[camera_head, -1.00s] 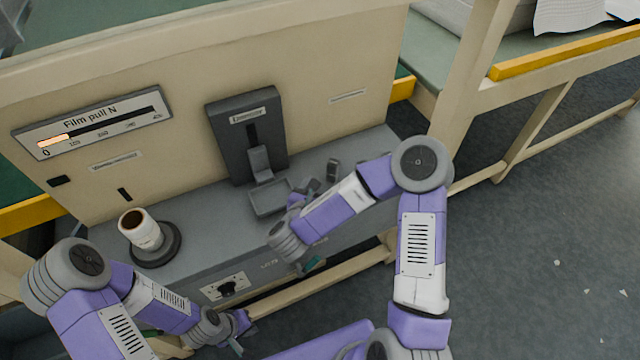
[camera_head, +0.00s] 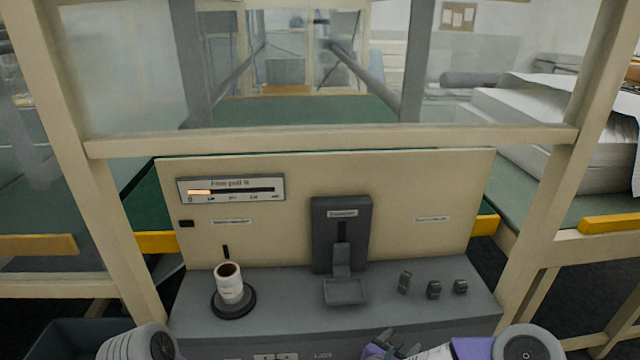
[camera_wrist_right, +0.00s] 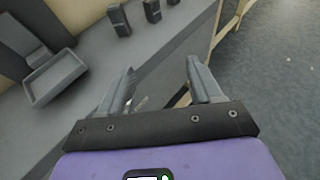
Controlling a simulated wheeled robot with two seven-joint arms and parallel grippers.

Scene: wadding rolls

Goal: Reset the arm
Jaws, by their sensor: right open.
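My right gripper (camera_wrist_right: 160,72) shows in the right wrist view, with its two grey fingers spread apart and nothing between them. It hangs over the front edge of the grey bench, with the floor beyond. In the head view the right arm (camera_head: 528,345) comes in at the bottom edge, and its hand (camera_head: 388,344) is partly cut off in front of the bench. Of my left arm only a rounded grey joint (camera_head: 140,343) shows at the bottom left; the left gripper is out of the picture.
The bench (camera_head: 285,318) carries a white roll (camera_head: 229,288) on a dark round base, a dark dispenser (camera_head: 341,225) with a small tray (camera_head: 345,291), and several small dark blocks (camera_head: 433,289). A panel with a film pull gauge (camera_head: 231,189) stands behind. Beige frame posts (camera_head: 560,150) flank it.

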